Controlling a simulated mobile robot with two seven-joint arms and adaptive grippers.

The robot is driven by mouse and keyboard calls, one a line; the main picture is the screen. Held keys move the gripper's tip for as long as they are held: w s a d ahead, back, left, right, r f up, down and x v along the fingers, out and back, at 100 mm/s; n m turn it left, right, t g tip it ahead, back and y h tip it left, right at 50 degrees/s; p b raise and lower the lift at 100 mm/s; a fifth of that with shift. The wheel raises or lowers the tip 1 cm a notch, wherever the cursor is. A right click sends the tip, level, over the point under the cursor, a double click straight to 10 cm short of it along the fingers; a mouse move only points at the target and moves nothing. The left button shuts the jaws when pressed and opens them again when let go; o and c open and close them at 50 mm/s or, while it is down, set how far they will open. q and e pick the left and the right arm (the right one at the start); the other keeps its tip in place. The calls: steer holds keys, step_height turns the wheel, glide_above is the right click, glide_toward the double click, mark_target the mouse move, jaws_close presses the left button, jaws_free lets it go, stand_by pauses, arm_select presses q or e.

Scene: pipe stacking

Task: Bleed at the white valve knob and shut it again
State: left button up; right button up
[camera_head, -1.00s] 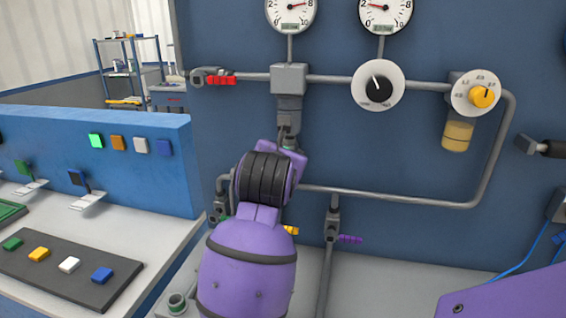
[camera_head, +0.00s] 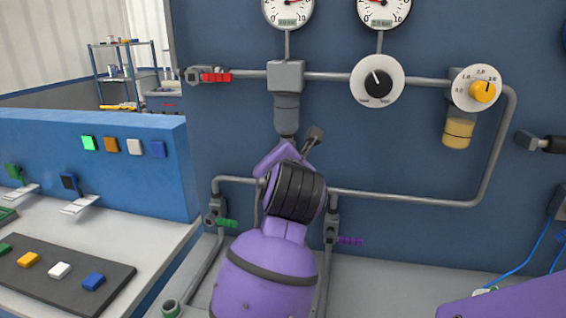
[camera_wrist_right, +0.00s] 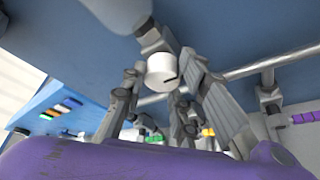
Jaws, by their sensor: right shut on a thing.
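The white valve knob (camera_wrist_right: 160,69) sits under the grey filter body and shows between my right gripper's fingers in the wrist view, with a dark mark on its face. My right gripper (camera_head: 292,146) is shut on it, with a finger at either side. In the head view the gripper is just below the grey filter body (camera_head: 286,108) on the pipe, and it hides the knob. The left gripper is not in view.
Two gauges (camera_head: 383,8) stand above the pipe, cut by the picture's top edge. A black-knobbed dial (camera_head: 377,83), a yellow-knobbed dial (camera_head: 478,90), red (camera_head: 216,77), green (camera_head: 227,222) and purple (camera_head: 350,241) handles are around. A button panel (camera_head: 90,180) stands left.

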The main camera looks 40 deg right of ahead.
mark_target(283, 121)
steer(key=shift+w+a+r, duration=0.15)
steer(key=shift+a+r, duration=0.05)
steer(key=shift+r, duration=0.35)
steer(key=o, duration=1)
steer(key=shift+c, duration=0.2)
steer(key=shift+o, duration=0.3)
steer(key=shift+f, duration=0.15)
steer(key=shift+f, duration=0.15)
steer(key=o, duration=0.4)
steer(key=r, duration=0.5)
steer(key=d+r, duration=0.1)
steer(key=r, duration=0.2)
steer(key=shift+r, duration=0.15)
steer(key=shift+c, duration=0.2)
steer(key=shift+a+r, duration=0.75)
steer(key=shift+r, duration=0.2)
steer(key=c, duration=0.4)
steer(key=shift+o, duration=0.2)
steer(key=shift+d, duration=0.4)
steer(key=shift+a, duration=0.1)
